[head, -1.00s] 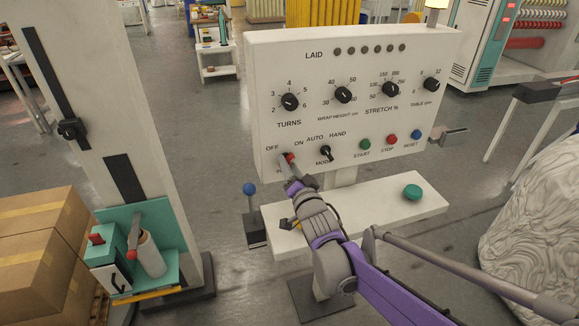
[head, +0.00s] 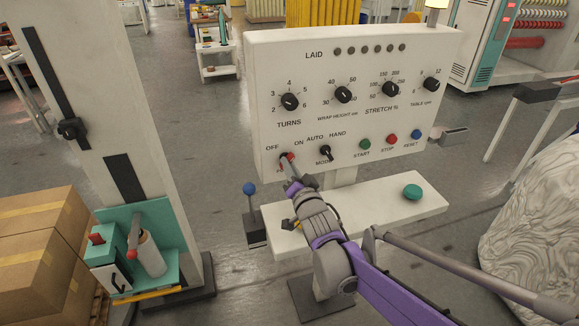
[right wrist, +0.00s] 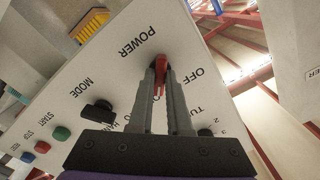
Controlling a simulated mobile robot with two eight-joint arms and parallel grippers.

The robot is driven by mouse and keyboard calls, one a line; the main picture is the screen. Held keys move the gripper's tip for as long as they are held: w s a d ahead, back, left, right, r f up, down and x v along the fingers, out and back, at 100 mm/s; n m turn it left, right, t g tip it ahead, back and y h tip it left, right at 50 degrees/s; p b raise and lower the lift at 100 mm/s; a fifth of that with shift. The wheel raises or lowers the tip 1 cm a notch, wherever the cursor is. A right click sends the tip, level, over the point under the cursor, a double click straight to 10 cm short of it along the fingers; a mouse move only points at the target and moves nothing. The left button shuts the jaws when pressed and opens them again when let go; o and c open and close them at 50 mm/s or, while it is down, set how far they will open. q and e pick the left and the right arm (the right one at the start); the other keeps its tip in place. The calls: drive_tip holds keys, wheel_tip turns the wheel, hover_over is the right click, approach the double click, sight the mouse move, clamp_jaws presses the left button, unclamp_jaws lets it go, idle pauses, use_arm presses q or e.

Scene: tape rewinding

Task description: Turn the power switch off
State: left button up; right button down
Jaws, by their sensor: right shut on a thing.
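The control panel (head: 350,110) is white and faces me. Its red power switch (head: 284,158) sits at the lower left, below the OFF and ON marks. My right gripper (head: 288,166) reaches up to it from below and partly hides it and the POWER label. In the right wrist view, the gripper's two grey fingers (right wrist: 163,80) are shut on the red switch (right wrist: 162,75), with the OFF mark (right wrist: 193,75) to its right. The fingers cover much of the switch, so I cannot tell its exact setting. My left gripper is not in view.
The black mode knob (head: 325,152) is close to the right of the switch. START (head: 365,145), STOP (head: 390,139) and RESET (head: 416,134) buttons are farther right. A white shelf with a green button (head: 412,192) lies below the panel. A blue-knobbed lever (head: 250,189) stands left.

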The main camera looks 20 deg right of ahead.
drive_tip(key=shift+n+p, duration=1.1)
drive_tip(key=shift+n, duration=7.4)
drive_tip(key=c, duration=0.9)
unclamp_jaws()
drive_tip(key=shift+o, duration=0.2)
drive_tip(key=s, duration=1)
drive_tip(key=shift+s+d+b, duration=0.25)
drive_tip(key=shift+s+b, duration=0.05)
drive_tip(key=shift+s, duration=0.1)
